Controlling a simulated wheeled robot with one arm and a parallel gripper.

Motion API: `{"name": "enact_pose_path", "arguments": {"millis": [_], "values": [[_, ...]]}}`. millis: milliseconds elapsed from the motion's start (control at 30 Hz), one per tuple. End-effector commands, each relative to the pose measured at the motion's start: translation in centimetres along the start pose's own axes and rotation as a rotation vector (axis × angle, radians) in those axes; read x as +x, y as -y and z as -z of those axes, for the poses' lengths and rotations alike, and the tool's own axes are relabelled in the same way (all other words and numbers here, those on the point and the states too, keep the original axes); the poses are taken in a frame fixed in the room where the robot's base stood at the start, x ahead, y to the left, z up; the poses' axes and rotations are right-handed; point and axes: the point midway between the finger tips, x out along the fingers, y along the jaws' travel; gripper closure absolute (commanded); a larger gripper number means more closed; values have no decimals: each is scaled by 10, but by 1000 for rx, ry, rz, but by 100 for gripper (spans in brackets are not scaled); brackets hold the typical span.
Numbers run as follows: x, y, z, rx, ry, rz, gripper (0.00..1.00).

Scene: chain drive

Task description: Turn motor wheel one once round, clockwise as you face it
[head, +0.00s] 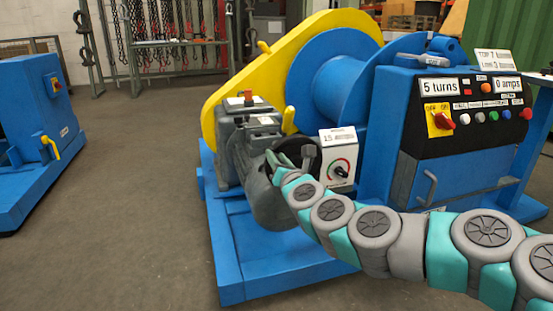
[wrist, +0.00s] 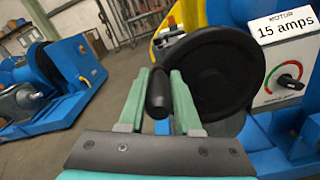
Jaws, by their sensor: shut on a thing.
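Motor wheel one is a black dished handwheel (wrist: 222,72) in the wrist view. It also shows in the head view (head: 289,146), on the end of the grey motor (head: 262,195), partly hidden by my arm. A short dark crank handle (wrist: 158,96) stands at the wheel's left side in the wrist view. My gripper (wrist: 160,82) has its two pale green fingers on either side of this handle and is shut on it. In the head view the fingers are small and hard to make out against the wheel.
A white motor meter (head: 340,158) reading 15 amps stands right beside the wheel. The control panel (head: 470,108) shows 5 turns and 0 amps. A yellow chain guard (head: 235,85) and blue drum (head: 335,70) rise behind. Open floor lies left, before another blue machine (head: 38,140).

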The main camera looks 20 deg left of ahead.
Motion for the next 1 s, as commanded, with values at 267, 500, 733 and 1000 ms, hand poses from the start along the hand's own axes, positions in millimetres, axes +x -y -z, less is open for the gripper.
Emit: {"name": "enact_pose_path", "arguments": {"millis": [267,500,733,1000], "values": [[1,10,-1,6,5,18,66],[1,6,-1,4,4,13,40],[0,4,0,2,2,7,38],[-16,4,0,5,0,6,38]]}}
